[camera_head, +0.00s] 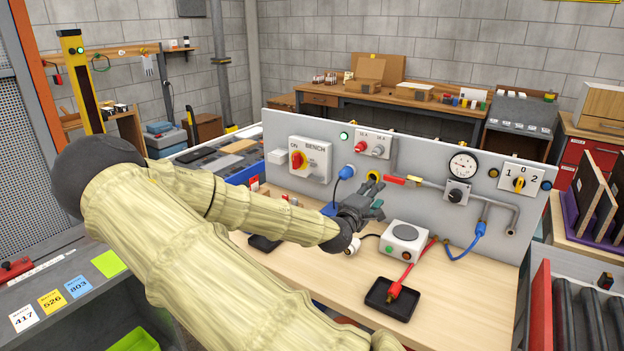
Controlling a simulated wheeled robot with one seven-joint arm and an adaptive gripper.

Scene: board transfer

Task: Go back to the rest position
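My gripper (381,199) is in front of the upright grey panel (415,220), above the wooden bench top (450,300). My arm, in a pale yellow cover, reaches to it from the lower left. The dark fingers look spread apart, and I see nothing held between them. It is left of and above a white box with a round grey top (404,236). A blue connector (346,172) on the panel is just left of the gripper. My arm hides part of the bench and the panel's lower left.
A red plug (394,290) lies in a black tray (390,301) on the bench. A blue plug (480,229) hangs at a pipe on the right. The panel carries a gauge (463,165), a rotary switch (520,182) and a red-knob switch (298,160). Rollers (590,310) are at lower right.

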